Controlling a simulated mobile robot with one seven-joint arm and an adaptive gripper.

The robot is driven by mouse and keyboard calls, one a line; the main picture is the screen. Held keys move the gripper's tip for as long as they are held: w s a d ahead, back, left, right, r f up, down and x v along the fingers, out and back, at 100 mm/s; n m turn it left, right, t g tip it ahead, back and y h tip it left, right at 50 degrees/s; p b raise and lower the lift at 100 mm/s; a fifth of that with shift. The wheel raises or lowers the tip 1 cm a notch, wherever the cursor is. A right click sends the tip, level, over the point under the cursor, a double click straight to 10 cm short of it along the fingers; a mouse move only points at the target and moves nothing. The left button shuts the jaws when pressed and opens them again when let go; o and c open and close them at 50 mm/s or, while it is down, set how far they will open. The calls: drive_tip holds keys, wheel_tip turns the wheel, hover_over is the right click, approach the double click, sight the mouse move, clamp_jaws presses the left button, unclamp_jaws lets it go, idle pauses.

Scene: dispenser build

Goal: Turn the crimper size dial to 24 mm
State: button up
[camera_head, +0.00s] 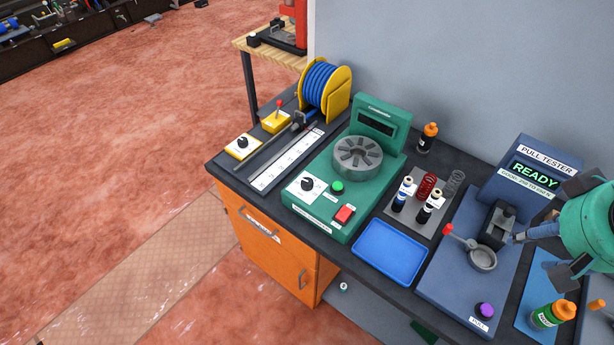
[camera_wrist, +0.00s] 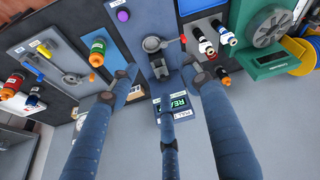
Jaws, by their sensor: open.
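The crimper (camera_head: 334,205) is a green machine with a grey round die head (camera_head: 357,158) and a dark screen at its back. Its size dial (camera_head: 307,184) is a black knob on a white plate at the front left. The knob's setting is too small to read. Part of the crimper (camera_wrist: 268,45) shows at the upper right of the wrist view, where the dial is not in view. My gripper (camera_head: 522,237) is at the right edge of the head view, over the pull tester (camera_head: 459,260) and well right of the dial. In the wrist view my gripper (camera_wrist: 160,80) is open, its fingers spread and empty.
Left of the crimper are a ruler strip (camera_head: 287,160), a yellow dial box (camera_head: 242,145) and a blue hose reel (camera_head: 323,87). A grey wall rises behind.

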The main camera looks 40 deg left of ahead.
drive_tip(key=w+a+n+g+p, duration=0.1)
drive_tip(key=w+a+n+p, duration=0.1)
drive_tip(key=w+a+n, duration=0.3)
drive_tip(key=w+a+p, duration=0.1)
drive_tip(key=w+a, duration=0.2)
drive_tip(key=a, duration=0.4)
drive_tip(key=n+g+p, duration=0.3)
drive_tip(key=n+p, duration=0.5)
drive_tip(key=n, duration=0.7)
hover_over(307, 181)
wheel_tip(307, 181, down, 16)
drive_tip(key=shift+r+h, duration=0.15)
drive_tip(key=shift+h, duration=0.25)
wheel_tip(307, 181, down, 14)
drive_tip(key=shift+r+b, duration=0.1)
drive_tip(key=shift+b, duration=0.55)
drive_tip(key=shift+c, duration=0.5)
